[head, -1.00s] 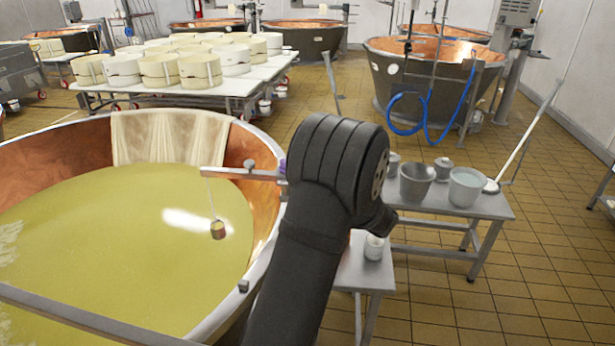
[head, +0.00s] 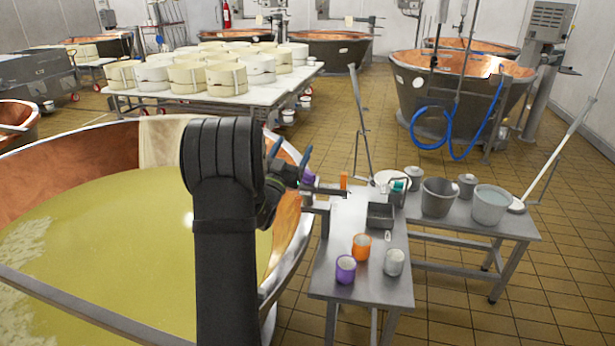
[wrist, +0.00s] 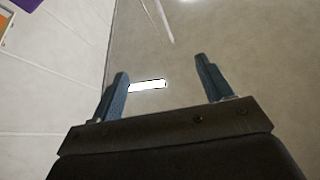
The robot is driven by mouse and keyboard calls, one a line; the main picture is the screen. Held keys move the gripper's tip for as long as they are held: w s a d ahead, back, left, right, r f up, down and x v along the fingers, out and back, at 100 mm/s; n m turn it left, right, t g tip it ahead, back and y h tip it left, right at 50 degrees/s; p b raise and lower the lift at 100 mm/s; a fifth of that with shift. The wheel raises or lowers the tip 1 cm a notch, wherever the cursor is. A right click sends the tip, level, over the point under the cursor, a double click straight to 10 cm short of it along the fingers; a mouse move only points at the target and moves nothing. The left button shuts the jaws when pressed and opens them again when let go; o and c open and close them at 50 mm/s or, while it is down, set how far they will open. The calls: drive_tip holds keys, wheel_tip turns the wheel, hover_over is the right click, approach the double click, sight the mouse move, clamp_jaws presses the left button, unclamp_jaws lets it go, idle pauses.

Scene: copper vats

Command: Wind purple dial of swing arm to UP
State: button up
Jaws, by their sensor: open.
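A small purple piece, seemingly the dial (head: 309,177), shows at the vat's right rim, just right of my gripper. A grey metal bar (head: 325,191), seemingly part of the swing arm, runs beside it; my arm hides the rest, and I cannot read any UP mark. My gripper (head: 290,155) is raised at the rim, its blue-grey fingers close to the purple piece in the picture; contact is not clear. In the wrist view my gripper (wrist: 160,77) is open and empty, facing pale wall or ceiling. A purple patch (wrist: 28,3) there is cut off by the corner.
The copper vat (head: 90,140) holds yellowish liquid, with a cloth (head: 160,142) over its far rim. The side table (head: 325,285) bears a purple cup (head: 345,269), an orange cup (head: 361,247), a white cup (head: 394,262) and a grey tray (head: 380,216). Tiled floor lies open at right.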

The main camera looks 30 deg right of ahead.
sight(306, 176)
drive_tip(key=s+a+f+m+g+y, duration=0.2)
drive_tip(key=a+f+m+g, duration=0.2)
drive_tip(key=a+f+g, duration=0.7)
drive_tip(key=w+d, duration=0.1)
drive_tip(key=d, duration=0.9)
drive_tip(key=w+d, duration=0.1)
drive_tip(key=d, duration=0.5)
drive_tip(key=shift+w+d+r, duration=0.1)
drive_tip(key=shift+w+r, duration=0.2)
drive_tip(key=c, duration=1)
drive_tip(key=shift+t, duration=0.3)
